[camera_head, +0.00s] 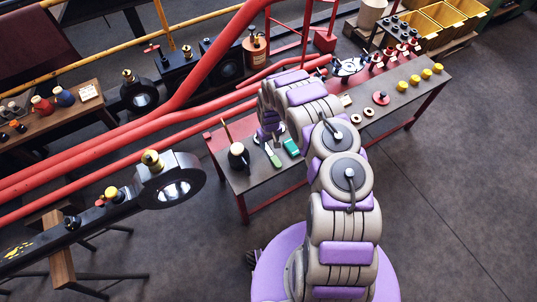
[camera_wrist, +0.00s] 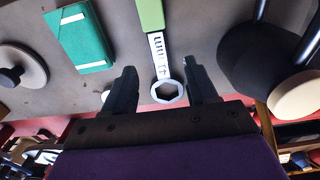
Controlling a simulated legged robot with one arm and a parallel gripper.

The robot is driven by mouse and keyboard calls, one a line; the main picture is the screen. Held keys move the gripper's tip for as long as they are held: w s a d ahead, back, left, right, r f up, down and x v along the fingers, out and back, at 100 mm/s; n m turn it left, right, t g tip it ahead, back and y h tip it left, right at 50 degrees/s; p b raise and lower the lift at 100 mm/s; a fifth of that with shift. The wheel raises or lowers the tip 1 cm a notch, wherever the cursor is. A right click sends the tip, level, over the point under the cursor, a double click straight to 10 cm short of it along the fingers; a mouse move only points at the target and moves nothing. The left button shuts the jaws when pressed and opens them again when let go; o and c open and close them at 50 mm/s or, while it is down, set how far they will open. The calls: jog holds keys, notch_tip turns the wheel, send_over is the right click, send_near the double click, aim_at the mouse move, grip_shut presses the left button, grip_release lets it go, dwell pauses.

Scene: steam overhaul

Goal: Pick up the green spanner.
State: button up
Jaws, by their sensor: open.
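The green spanner (camera_head: 273,157) lies on the near left part of the red-framed workbench. In the wrist view the spanner (camera_wrist: 159,48) shows a green handle at the top edge and a bare metal shank ending in a ring head. My gripper (camera_wrist: 161,66) is open, with one dark finger on each side of the shank and ring. Both fingers look apart from the metal, and nothing is held. Their exact height above the bench cannot be told. In the head view my gripper (camera_head: 269,130) is mostly hidden by my arm.
A teal notebook (camera_wrist: 82,36) lies beside the spanner, left in the wrist view. A black pot (camera_wrist: 258,52) with tools stands on the other side. A round knobbed disc (camera_wrist: 20,65) is further left. Red pipes (camera_head: 150,122) run behind the workbench (camera_head: 237,183).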

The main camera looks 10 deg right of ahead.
aim_at(271, 152)
jog(key=shift+s+d+f, duration=0.1)
jog(key=shift+d+f, duration=0.6)
jog(key=shift+f, duration=0.25)
jog(key=f, duration=0.1)
jog(key=a+f+b, duration=0.1)
jog(key=f, duration=0.1)
jog(key=f+b, duration=0.1)
jog(key=f, duration=0.1)
jog(key=shift+a, duration=0.4)
jog(key=shift+d, duration=0.7)
jog(key=shift+c, duration=0.8)
jog(key=shift+a, duration=0.55)
jog(key=c, duration=0.9)
jog(key=shift+d, duration=0.4)
grip_shut()
